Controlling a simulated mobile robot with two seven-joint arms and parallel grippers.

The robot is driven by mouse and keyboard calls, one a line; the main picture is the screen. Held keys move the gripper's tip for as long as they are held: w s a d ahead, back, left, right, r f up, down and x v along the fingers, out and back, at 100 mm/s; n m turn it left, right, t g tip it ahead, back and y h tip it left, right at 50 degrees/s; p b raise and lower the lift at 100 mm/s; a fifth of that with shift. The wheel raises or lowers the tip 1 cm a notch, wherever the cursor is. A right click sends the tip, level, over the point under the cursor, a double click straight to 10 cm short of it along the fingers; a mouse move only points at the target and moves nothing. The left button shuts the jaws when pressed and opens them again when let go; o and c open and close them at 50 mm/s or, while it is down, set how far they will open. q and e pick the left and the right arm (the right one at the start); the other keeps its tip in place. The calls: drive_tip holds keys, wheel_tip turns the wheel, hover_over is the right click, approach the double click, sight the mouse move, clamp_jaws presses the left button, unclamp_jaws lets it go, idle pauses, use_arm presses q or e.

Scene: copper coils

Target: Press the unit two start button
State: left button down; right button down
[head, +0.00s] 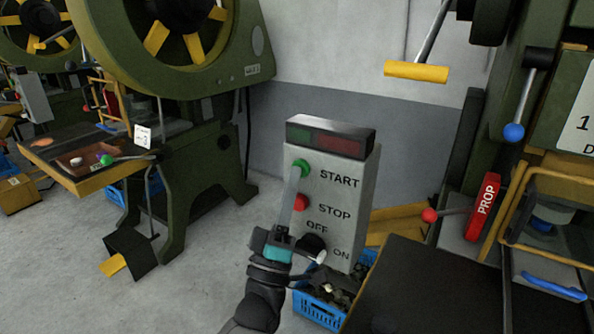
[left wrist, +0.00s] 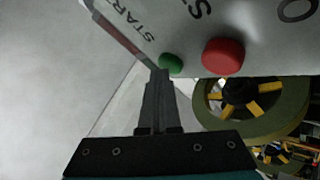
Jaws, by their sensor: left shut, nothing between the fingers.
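A grey control box (head: 350,205) stands in the middle of the head view, with START, STOP and OFF/ON labels. Its green start button (head: 302,167) is at the upper left of the face, and the red stop button (head: 299,203) is below it. My left gripper (head: 294,170) is shut and empty, its fingertips at the green button in the head view. In the left wrist view the fingertips (left wrist: 161,72) overlap the edge of the green button (left wrist: 171,64); I cannot tell if they touch. The red button (left wrist: 223,57) sits beside it. My right gripper is out of view.
A dark indicator panel (head: 330,137) tops the box. A blue crate (head: 322,312) stands below it. Grey floor (head: 205,265) is open at left.

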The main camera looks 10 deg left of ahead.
use_arm(q)
drive_tip(key=shift+s, duration=0.1)
drive_tip(key=shift+s+a+p, duration=0.3)
drive_tip(key=shift+s+p, duration=0.2)
drive_tip(key=shift+s, duration=0.25)
drive_tip(key=shift+s, duration=0.1)
drive_tip(key=s, duration=0.1)
drive_tip(key=s+a+p, duration=0.1)
drive_tip(key=s, duration=0.1)
drive_tip(key=s+p, duration=0.1)
drive_tip(key=shift+s+a, duration=0.3)
drive_tip(key=shift+a, duration=0.05)
